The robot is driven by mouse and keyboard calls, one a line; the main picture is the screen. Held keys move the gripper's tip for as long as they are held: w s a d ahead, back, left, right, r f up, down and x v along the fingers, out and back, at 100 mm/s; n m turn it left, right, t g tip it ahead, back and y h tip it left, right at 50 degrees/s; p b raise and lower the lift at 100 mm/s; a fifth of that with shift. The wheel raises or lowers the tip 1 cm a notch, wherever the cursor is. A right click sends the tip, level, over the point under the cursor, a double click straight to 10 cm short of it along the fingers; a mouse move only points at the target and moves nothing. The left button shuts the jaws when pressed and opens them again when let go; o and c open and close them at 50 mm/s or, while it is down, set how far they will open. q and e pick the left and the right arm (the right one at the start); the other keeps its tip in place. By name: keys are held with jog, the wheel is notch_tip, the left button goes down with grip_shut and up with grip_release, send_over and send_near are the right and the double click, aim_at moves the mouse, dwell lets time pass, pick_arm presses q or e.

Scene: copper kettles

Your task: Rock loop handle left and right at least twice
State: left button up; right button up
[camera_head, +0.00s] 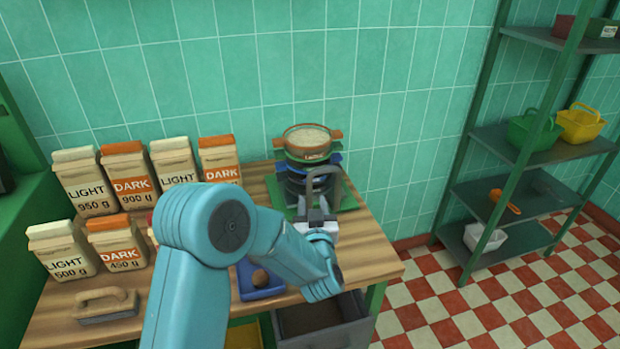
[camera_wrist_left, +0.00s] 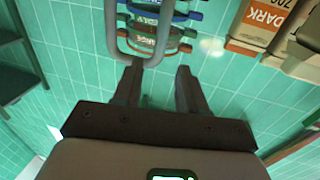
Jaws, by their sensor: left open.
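A grey loop handle (camera_head: 324,178) stands upright at the front of a stack of round, coloured-rim vessels (camera_head: 307,160) on the wooden table. In the left wrist view the loop (camera_wrist_left: 148,50) hangs from the top, with its rounded end by the left-hand fingertip. My left gripper (camera_head: 317,212) is open just in front of and below the loop; in the wrist view its two fingers (camera_wrist_left: 160,72) are spread. The loop does not look clamped; whether a finger touches it I cannot tell. My right gripper is not in view.
Several LIGHT and DARK paper bags (camera_head: 123,178) stand at the left of the table (camera_head: 190,310). A wooden-handled brush (camera_head: 105,304) and a blue tray (camera_head: 262,290) lie nearer the front. A green shelf rack (camera_head: 500,140) stands right, beyond open floor.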

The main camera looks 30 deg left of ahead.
aim_at(310, 184)
pick_arm(q)
jog(key=p+x, duration=0.1)
jog(key=x, duration=0.7)
jog(key=shift+w+a, duration=0.2)
jog(key=shift+w, duration=0.15)
jog(key=shift+a+r, duration=0.1)
jog(key=shift+a, duration=0.05)
jog(key=shift+w, duration=0.1)
jog(key=shift+c, duration=0.3)
